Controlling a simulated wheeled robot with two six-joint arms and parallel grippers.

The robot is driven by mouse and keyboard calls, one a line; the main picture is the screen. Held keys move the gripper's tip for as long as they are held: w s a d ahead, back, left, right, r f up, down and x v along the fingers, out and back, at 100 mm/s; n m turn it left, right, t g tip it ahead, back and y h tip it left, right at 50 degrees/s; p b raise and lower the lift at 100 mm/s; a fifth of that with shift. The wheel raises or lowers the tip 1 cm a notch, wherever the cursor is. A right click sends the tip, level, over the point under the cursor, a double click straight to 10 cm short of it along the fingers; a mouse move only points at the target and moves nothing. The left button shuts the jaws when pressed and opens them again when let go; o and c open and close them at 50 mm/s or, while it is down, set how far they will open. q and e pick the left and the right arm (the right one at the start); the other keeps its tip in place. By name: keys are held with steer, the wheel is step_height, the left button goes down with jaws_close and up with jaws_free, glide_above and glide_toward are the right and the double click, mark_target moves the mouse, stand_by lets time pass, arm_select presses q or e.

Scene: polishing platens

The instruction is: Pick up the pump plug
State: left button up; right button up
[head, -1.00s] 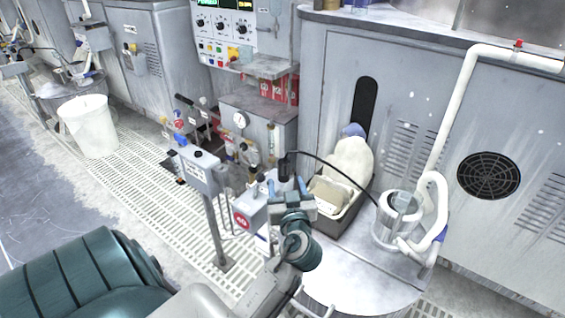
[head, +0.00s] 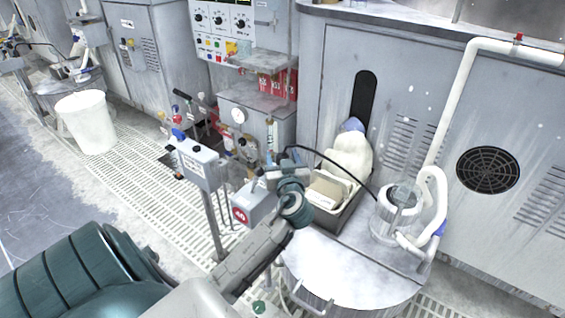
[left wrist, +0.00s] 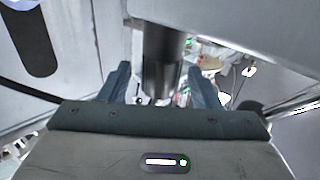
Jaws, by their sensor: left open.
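The pump plug shows in the left wrist view as a dark upright cylinder (left wrist: 162,62), with a lighter grey part above it. It stands between the two blue-grey fingers of my left gripper (left wrist: 160,86). The fingers are open, with a gap visible on both sides of the plug. In the head view my left gripper (head: 281,160) is at the end of the black cable (head: 335,164), beside the grey box with the red "40" label (head: 252,205). The plug is mostly hidden there behind my gripper. My right gripper is not in view.
The cable runs right to a clear-walled pump pot (head: 398,215) with a white hose (head: 439,195) on a round grey drum (head: 345,268). A bin with cardboard (head: 333,212) stands close right of my gripper. A grey post box (head: 197,160) stands left.

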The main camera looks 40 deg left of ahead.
arm_select(q)
steer(key=c, duration=1.2)
